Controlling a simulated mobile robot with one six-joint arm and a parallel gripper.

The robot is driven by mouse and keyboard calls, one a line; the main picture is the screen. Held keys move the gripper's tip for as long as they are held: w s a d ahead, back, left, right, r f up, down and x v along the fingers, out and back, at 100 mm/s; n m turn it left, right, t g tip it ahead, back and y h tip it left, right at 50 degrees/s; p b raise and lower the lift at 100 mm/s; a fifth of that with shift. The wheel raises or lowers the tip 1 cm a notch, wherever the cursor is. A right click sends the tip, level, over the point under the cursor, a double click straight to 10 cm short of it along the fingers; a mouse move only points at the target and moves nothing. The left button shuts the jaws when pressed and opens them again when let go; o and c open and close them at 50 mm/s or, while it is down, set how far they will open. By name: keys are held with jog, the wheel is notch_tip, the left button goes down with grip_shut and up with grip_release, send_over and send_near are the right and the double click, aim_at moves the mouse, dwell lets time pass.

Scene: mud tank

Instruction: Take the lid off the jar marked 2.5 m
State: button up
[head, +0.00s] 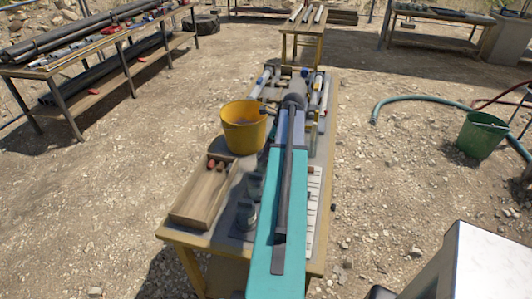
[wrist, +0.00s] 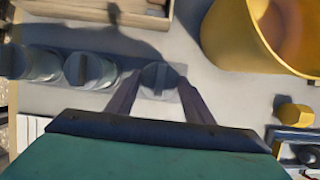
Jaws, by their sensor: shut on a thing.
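In the wrist view my gripper (wrist: 161,80) has its two fingers on either side of a dark round lid (wrist: 158,73) with a raised bar across it, and is shut on it. I cannot tell whether this lid sits on its jar or is lifted off. Two more lidded glass jars, a middle one (wrist: 90,72) and an outer one (wrist: 30,63), stand in a row to its left. In the head view jars (head: 246,213) show left of my arm, which hides the gripper and the held lid. No marking such as 2.5 m is readable.
A yellow bucket (head: 244,130) stands close by on the table, also at upper right in the wrist view (wrist: 228,38). A wooden box (head: 196,200) lies left of the jars. Tubes and tools (head: 316,92) fill the table's far end. A green bucket (head: 482,138) stands on the ground.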

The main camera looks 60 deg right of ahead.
jog(key=shift+r, duration=0.1)
jog(key=shift+r+b, duration=0.65)
jog(key=shift+r, duration=0.4)
jog(key=s+d+r+b, duration=0.2)
jog(key=s+b, duration=0.2)
jog(key=s, duration=1.2)
jog(key=shift+d+r+b, duration=0.2)
jog(key=shift+r+b, duration=0.1)
jog(key=shift+b, duration=0.1)
jog(key=shift+w, duration=0.2)
jog(key=w+a+f+n+g+y, duration=0.15)
jog(key=w+a+n, duration=0.45)
jog(key=w+a, duration=0.8)
jog(key=w+a+n+g+y, duration=0.15)
jog(key=w+a+n, duration=0.35)
jog(key=w+a, duration=0.9)
jog(key=w+a+n+g, duration=0.1)
jog(key=w+a+n, duration=0.2)
jog(key=a, duration=0.8)
jog(key=w+a+f+n+g, duration=0.1)
jog(key=w+a+n, duration=0.3)
jog(key=a, duration=0.7)
jog(key=w+a+n+g, duration=0.2)
jog(key=w+a+n, duration=0.2)
jog(key=a, duration=0.7)
jog(key=shift+w+f+h+b, duration=0.3)
jog(key=shift+w+f+h, duration=0.1)
jog(key=shift+w, duration=0.85)
